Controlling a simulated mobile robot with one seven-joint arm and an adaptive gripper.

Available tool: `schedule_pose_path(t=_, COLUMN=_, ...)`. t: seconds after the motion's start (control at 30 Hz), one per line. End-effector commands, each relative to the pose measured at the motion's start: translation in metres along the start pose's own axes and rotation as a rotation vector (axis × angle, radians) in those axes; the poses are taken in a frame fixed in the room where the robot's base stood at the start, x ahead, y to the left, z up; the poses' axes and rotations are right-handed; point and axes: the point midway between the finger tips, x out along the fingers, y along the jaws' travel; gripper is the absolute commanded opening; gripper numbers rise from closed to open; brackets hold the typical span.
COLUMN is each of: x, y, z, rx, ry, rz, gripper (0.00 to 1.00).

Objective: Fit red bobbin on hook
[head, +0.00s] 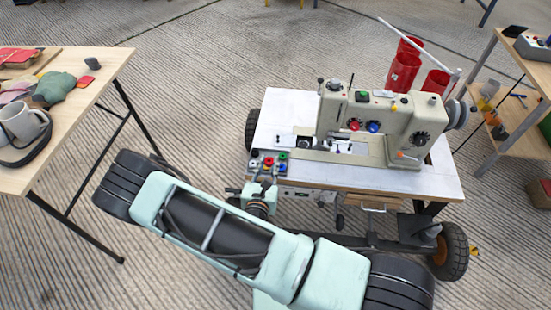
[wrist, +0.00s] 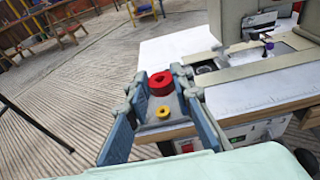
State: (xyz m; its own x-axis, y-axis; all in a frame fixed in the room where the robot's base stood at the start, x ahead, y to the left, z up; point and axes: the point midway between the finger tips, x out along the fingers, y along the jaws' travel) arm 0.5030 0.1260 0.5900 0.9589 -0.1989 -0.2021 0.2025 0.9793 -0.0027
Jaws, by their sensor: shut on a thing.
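The red bobbin (wrist: 160,86) is a short red ring with a dark centre hole, seen between my fingertips in the wrist view. My gripper (wrist: 161,80) is shut on it, with a blue-grey finger on each side. A smaller yellow ring (wrist: 162,112) lies on a grey surface nearer the wrist camera. I cannot make out the hook clearly in either view.
A beige sewing machine (head: 385,125) stands on the white-topped table (head: 285,108), close right of my gripper. Red thread spools (head: 403,72) stand behind it. A wooden table (head: 100,62) with a mug (head: 22,122) is at left. A shelf (head: 490,125) stands at right.

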Motion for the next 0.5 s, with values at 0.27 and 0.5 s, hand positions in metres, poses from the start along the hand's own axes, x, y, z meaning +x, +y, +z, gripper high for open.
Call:
schedule_pose_path(t=0.27, x=0.036, y=0.007, z=-0.016, rx=0.002, ry=-0.004, rz=0.007, gripper=0.05)
schedule_pose_path(t=0.5, x=0.099, y=0.02, z=-0.032, rx=0.0, ry=-0.004, rz=0.008, gripper=0.05)
